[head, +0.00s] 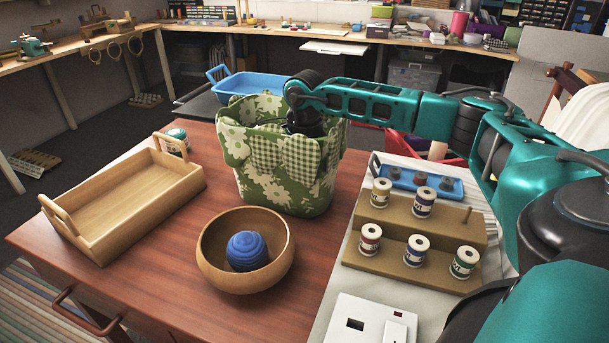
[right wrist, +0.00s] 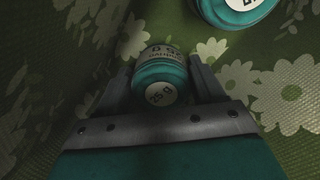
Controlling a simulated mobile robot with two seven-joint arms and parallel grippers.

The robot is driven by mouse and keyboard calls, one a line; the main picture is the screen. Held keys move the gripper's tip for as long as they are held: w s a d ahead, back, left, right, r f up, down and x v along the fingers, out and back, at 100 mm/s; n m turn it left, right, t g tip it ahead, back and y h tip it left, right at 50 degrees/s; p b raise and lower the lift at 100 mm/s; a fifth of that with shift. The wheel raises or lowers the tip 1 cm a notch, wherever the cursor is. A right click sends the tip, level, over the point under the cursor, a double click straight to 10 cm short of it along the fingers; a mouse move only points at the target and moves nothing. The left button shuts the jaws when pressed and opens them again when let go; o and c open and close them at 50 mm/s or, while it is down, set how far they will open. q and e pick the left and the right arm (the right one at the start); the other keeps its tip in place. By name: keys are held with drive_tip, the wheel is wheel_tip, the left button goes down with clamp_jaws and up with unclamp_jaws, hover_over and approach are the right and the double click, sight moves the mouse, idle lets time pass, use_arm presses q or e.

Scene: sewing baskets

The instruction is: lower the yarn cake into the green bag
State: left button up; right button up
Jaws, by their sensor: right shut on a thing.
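The green bag (head: 285,185), floral with gingham flaps, stands upright on the red-brown table. My right arm reaches over its rim from the right, and the gripper's fingers are hidden inside in the head view. In the right wrist view my right gripper (right wrist: 166,80) is shut on a teal yarn cake (right wrist: 160,68) with a pale label, inside the bag between its floral walls. Whether the held cake touches the bottom, I cannot tell. A second teal yarn cake (right wrist: 238,10) lies in the bag at the upper right of that view. My left gripper is not in view.
A wooden tray (head: 75,228) sits at the left, with a teal labelled cake or tin (head: 178,142) behind it. A wooden bowl (head: 217,262) holding a blue ball (head: 246,250) stands in front of the bag. A spool rack (head: 395,270) is at the right.

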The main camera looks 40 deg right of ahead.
sight(284, 147)
drive_tip(key=o, duration=1.1)
wheel_tip(284, 147, up, 13)
drive_tip(key=p, duration=0.2)
drive_tip(key=shift+p, duration=0.35)
